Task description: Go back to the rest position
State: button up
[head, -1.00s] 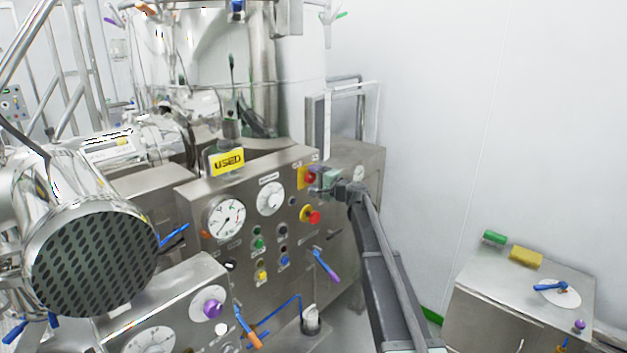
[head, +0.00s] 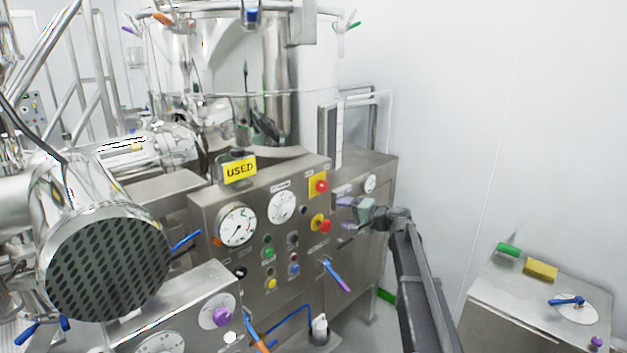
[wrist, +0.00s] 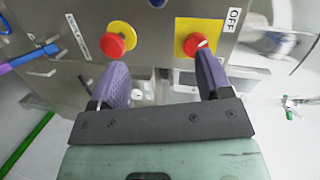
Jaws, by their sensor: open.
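My gripper (head: 343,214) has purple fingers on a greenish body. In the head view it hangs to the right of the red controls on the steel control panel (head: 205,215). In the wrist view my gripper (wrist: 160,72) is open, with nothing between its two fingers. A red knob on a yellow square (head: 320,187) is uncovered in the head view. It also shows in the wrist view (wrist: 192,42), beside an OFF label and beyond one fingertip. A red button on a round yellow base (head: 324,226) lies below it, apart from the fingers.
A yellow USED sign (head: 240,169) stands on the panel's top. A blue-purple lever (head: 336,276) sticks out low on the panel. A steel cabinet (head: 490,290) at right carries a green block (head: 508,249) and a yellow block (head: 541,270). Bare wall lies behind my arm.

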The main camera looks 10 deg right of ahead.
jog(key=s+a+f+n+g+h+b, duration=0.1)
jog(key=s+f+n+g+h+b, duration=0.1)
jog(key=s+f, duration=0.5)
jog(key=s+a+f+n+g+h+b, duration=0.2)
jog(key=s+f, duration=0.6)
jog(key=s, duration=1.1)
jog(key=s+a+f+n+g+h+b, duration=0.2)
jog(key=s+f+g+h+b, duration=0.3)
jog(key=s, duration=0.8)
notch_tip(320, 180, down, 3)
jog(key=shift+s+f+n+g+h, duration=0.1)
jog(key=shift+s+n+g+h, duration=0.25)
jog(key=shift+n+g+h, duration=0.55)
